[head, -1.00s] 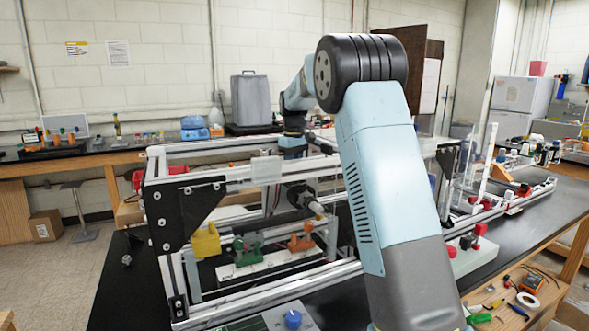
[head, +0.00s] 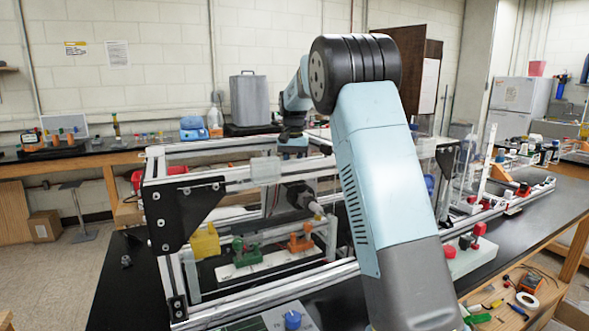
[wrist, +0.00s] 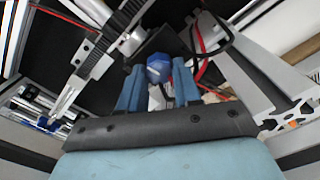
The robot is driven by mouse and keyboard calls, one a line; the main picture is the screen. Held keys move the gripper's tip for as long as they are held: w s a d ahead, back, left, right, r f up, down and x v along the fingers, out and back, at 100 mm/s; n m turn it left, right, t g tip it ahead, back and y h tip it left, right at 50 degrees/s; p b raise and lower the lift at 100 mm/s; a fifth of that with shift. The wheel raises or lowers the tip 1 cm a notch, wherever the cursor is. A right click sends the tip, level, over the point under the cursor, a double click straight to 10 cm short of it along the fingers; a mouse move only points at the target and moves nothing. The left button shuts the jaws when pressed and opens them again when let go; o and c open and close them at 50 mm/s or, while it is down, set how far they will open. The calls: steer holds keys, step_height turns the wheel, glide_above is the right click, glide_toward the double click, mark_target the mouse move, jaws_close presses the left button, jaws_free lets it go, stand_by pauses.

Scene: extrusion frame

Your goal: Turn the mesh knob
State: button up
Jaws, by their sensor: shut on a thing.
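A faceted dark blue knob (wrist: 158,68), which I take to be the mesh knob, sits in the middle of the wrist view. My gripper (wrist: 158,80) has one blue finger on each side of it and is shut on it. The knob's lower part and what it is mounted on are largely hidden. In the head view, my wrist (head: 293,145) reaches down behind the front top bar of the extrusion frame (head: 225,180). The fingertips and the held knob cannot be made out there.
A dark motor-like part (head: 300,193) with a pale shaft is inside the frame. Yellow (head: 205,242), green (head: 246,250) and orange (head: 301,238) pieces are low in the frame. Another blue knob (head: 292,320) is on a front panel. Red and black wires (wrist: 203,50) run close to the fingers.

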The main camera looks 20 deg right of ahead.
steer(key=shift+r+m, duration=0.1)
steer(key=shift+m, duration=1.9)
steer(key=o, duration=1.1)
steer(key=shift+c, duration=0.2)
step_height(320, 180, up, 14)
steer(key=shift+f, duration=0.25)
